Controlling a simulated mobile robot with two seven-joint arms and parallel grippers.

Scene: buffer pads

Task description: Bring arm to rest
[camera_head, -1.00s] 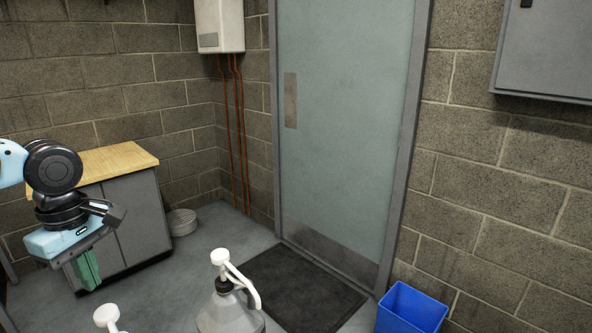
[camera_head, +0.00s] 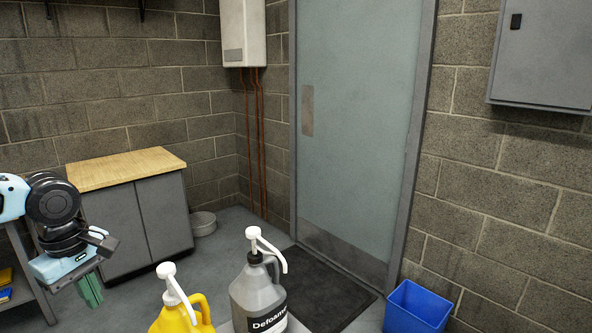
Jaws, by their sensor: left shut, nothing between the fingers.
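My left arm comes in at the left edge, light blue and black, with its gripper (camera_head: 91,290) pointing down. Its green fingers are together and nothing shows between them. The gripper hangs in front of the grey cabinet, apart from it in the picture and left of the bottles. My right arm and gripper are not in view.
A yellow pump bottle (camera_head: 185,318) and a grey Defoamer pump bottle (camera_head: 252,296) stand at the bottom centre. A wood-topped cabinet (camera_head: 135,168), shelf (camera_head: 30,290), round tin (camera_head: 203,224), door (camera_head: 355,130), dark mat (camera_head: 335,290) and blue bin (camera_head: 416,306) are around.

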